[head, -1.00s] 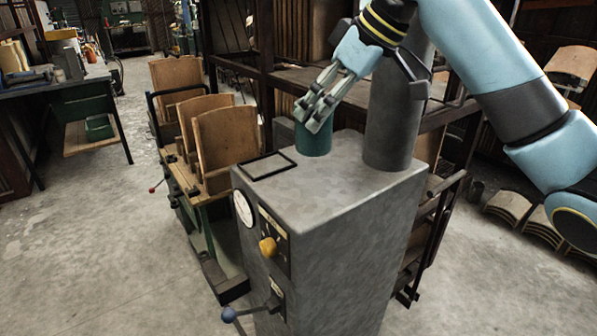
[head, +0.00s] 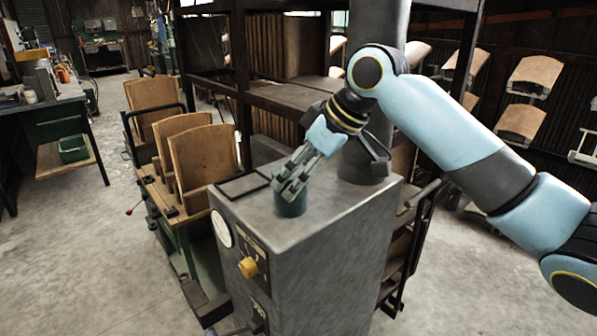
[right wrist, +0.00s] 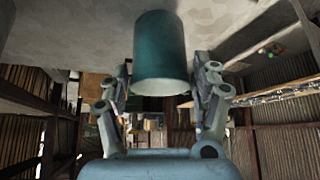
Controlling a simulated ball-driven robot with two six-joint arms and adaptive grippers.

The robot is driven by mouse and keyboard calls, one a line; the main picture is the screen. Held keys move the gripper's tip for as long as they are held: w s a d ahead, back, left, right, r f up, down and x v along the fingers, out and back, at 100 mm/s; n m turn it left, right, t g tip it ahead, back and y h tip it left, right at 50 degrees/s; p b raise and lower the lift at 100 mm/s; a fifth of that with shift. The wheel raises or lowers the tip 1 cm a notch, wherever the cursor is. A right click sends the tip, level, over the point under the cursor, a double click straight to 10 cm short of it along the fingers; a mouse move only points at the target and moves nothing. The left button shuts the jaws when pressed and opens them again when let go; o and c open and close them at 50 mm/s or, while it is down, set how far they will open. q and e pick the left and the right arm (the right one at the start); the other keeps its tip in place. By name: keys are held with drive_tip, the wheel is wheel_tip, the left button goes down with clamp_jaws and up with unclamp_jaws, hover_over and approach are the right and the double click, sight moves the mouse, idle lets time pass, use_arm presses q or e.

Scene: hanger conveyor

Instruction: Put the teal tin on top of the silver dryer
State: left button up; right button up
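The teal tin (head: 290,204) is upright at the top of the silver dryer (head: 315,232), right of a dark square frame on that top. I cannot tell for sure whether its base touches the surface. My right gripper (head: 291,182) reaches down from behind, with its fingers on either side of the tin's upper part. My left gripper is not in view.
The dark frame (head: 243,186) lies on the dryer's top left. A thick grey pipe (head: 367,150) rises at the top's back. A cart with wooden panels (head: 200,160) stands to the left. Bare dryer top (head: 325,210) lies right of the tin.

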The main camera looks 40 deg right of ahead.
drive_tip(key=shift+o, duration=1.4)
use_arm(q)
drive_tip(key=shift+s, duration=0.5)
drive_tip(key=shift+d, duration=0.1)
use_arm(e)
drive_tip(key=shift+s+d+r, duration=0.15)
drive_tip(key=shift+r, duration=0.2)
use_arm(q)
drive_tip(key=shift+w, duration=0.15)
use_arm(e)
drive_tip(key=v, duration=1.1)
drive_tip(key=shift+r, duration=0.15)
drive_tip(key=shift+s, duration=0.1)
